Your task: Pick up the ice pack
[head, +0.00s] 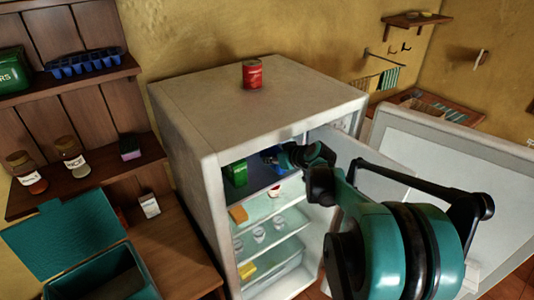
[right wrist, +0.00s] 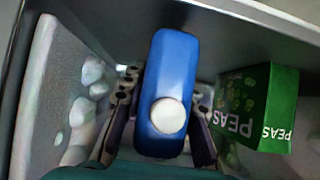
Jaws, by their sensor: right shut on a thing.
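The ice pack is a blue slab with rounded corners and a round white cap (right wrist: 178,70). In the right wrist view it stands between the two fingers of my right gripper (right wrist: 162,118), which is shut on it. In the head view my right gripper (head: 284,158) reaches into the top compartment of the open fridge (head: 185,125), and a bit of the blue ice pack (head: 266,160) shows beside it. The rest of the pack is hidden there. My left gripper is not in view.
A green peas box (right wrist: 262,105) stands close to the right of the pack. A frosty wall (right wrist: 50,80) is at left. The fridge door (head: 450,180) is open at right. A red can (head: 252,74) stands on the fridge top. Lower shelves hold glasses and food.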

